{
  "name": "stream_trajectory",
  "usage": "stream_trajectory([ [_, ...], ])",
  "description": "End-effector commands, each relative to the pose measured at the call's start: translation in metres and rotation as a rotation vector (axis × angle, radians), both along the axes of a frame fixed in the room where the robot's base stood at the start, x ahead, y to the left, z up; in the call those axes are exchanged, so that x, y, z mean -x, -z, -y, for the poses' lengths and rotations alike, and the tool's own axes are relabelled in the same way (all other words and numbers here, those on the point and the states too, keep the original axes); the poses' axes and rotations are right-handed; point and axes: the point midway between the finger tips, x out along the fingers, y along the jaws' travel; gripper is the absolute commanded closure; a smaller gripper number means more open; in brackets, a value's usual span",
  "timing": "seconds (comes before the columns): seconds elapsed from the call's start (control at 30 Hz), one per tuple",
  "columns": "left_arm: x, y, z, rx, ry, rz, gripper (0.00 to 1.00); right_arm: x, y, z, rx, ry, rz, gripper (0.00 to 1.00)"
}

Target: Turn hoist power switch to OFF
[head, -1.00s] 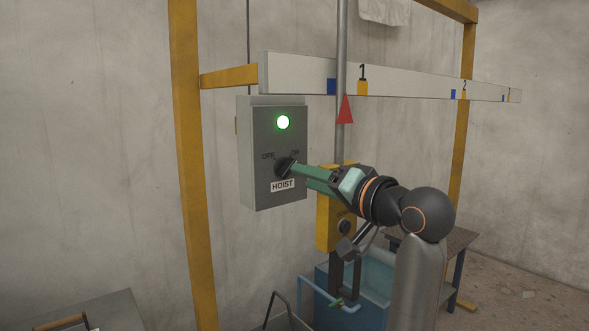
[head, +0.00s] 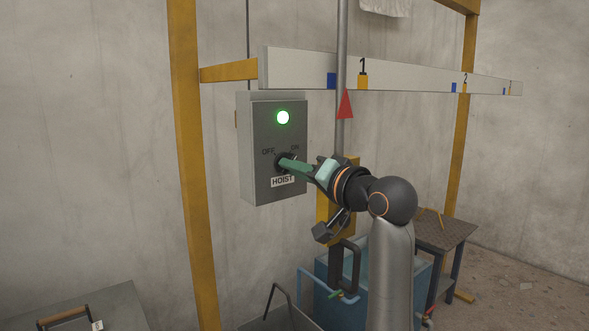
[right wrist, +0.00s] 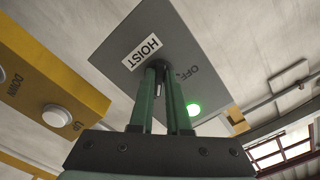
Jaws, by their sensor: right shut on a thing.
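The grey hoist switch box (head: 262,180) hangs on the frame in the head view, with OFF at left, ON at right and a HOIST label. Its green lamp (head: 283,117) is lit. The dark rotary switch (head: 280,160) sits between the OFF and ON marks, mostly covered by my fingers. My right gripper (head: 285,162) is shut on the switch. In the right wrist view the green fingers (right wrist: 160,72) reach the box face (right wrist: 185,50) beside the HOIST label. Which way the switch points is hidden. My left gripper is not in view.
A yellow pendant box (right wrist: 45,80) marked DOWN and UP is beside the switch box. A white numbered beam (head: 410,80) with a red pointer (head: 345,104) runs above. A yellow post (head: 190,180) stands at left. A blue tank (head: 340,305) and small table (head: 445,232) stand below right.

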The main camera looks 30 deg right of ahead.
Motion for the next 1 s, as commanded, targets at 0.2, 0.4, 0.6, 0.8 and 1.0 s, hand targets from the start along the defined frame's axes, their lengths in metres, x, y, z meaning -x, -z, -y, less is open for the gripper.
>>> stream_trajectory([
  [0.2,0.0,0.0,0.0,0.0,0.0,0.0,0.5,0.0002,-0.0001,0.0002,0.0,0.0,0.0,1.0],
  [0.4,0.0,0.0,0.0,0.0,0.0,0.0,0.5,0.0002,-0.0001,0.0002,0.0,0.0,0.0,1.0],
  [0.6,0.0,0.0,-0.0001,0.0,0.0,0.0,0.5,0.0002,0.0001,0.0004,0.009,0.001,0.0,1.0],
  [0.8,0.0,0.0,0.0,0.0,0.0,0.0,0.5,0.0002,0.0004,0.0011,0.071,0.003,0.006,1.0],
  [1.0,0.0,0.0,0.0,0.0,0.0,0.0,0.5,0.0003,0.0005,0.0021,0.204,0.003,0.015,1.0],
])
